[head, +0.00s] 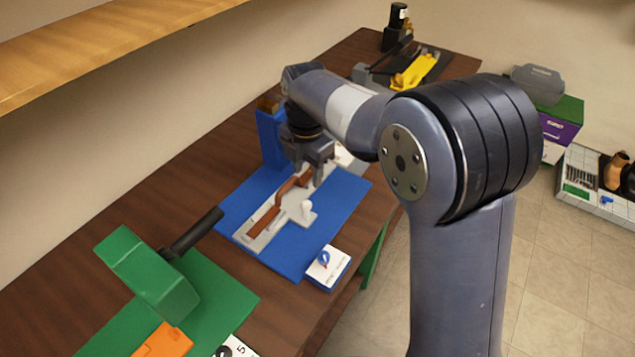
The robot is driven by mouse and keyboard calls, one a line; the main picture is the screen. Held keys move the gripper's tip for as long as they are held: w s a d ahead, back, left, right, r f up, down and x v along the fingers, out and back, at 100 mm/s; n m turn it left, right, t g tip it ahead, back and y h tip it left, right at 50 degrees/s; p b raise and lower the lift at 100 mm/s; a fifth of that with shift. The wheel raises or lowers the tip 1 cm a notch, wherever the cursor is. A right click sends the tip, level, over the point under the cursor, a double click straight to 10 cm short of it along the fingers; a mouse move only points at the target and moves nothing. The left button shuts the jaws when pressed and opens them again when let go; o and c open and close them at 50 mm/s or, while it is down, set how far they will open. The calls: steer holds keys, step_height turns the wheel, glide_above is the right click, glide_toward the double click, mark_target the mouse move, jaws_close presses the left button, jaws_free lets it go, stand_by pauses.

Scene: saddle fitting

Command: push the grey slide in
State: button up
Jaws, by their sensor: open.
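A light grey fixture (262,238) lies on a blue base plate (285,258) in the middle of the table. A reddish-brown bar (266,222) runs along it. A light grey piece with a white knob (306,207) sits beside the bar on its right; it looks like the grey slide, though I cannot tell how far in it is. My gripper (308,178) points down just above the far end of the bar, open. I cannot tell whether its fingers touch anything. The gripper hides part of the fixture's far end.
A blue upright block (271,140) stands behind my gripper. A small box with a blue-and-red mark (328,266) is at the table's front edge. A green block with a black handle (150,275) stands near left. A yellow part (415,71) lies far back. A wooden shelf (100,40) overhangs upper left.

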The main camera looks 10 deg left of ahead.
mark_target(306, 202)
steer(key=f, duration=0.3)
steer(key=f+p, duration=0.1)
steer(key=f, duration=0.7)
steer(key=shift+w+a+p, duration=0.1)
steer(key=shift+a+p, duration=0.15)
steer(key=shift+p, duration=0.1)
steer(key=shift+c, duration=0.4)
jaws_close()
